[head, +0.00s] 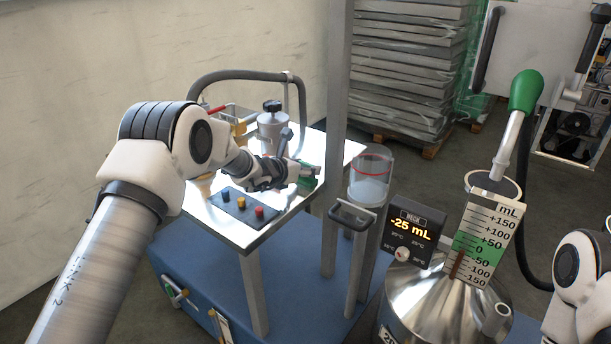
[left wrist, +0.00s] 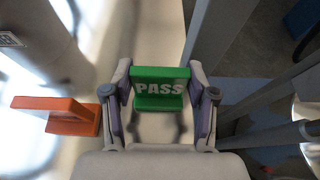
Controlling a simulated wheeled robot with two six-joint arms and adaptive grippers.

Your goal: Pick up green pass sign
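The green pass sign (left wrist: 160,87) stands between the two fingers of my left gripper (left wrist: 160,72) in the left wrist view, with its white PASS lettering facing the camera. The fingertips are at its left and right edges; I cannot tell whether they press on it. In the head view my left gripper (head: 293,172) is low over the bright table top, at its right side. A green part of the sign (head: 309,173) shows just beyond the fingers; the rest is hidden by the gripper. My right gripper is not in view.
An orange sign (left wrist: 55,116) is left of the gripper. A button panel (head: 243,205) lies in front of the gripper and a grey canister (head: 272,127) stands behind. A grey post (head: 339,100), clear cylinder (head: 370,178) and display (head: 411,229) are to the right.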

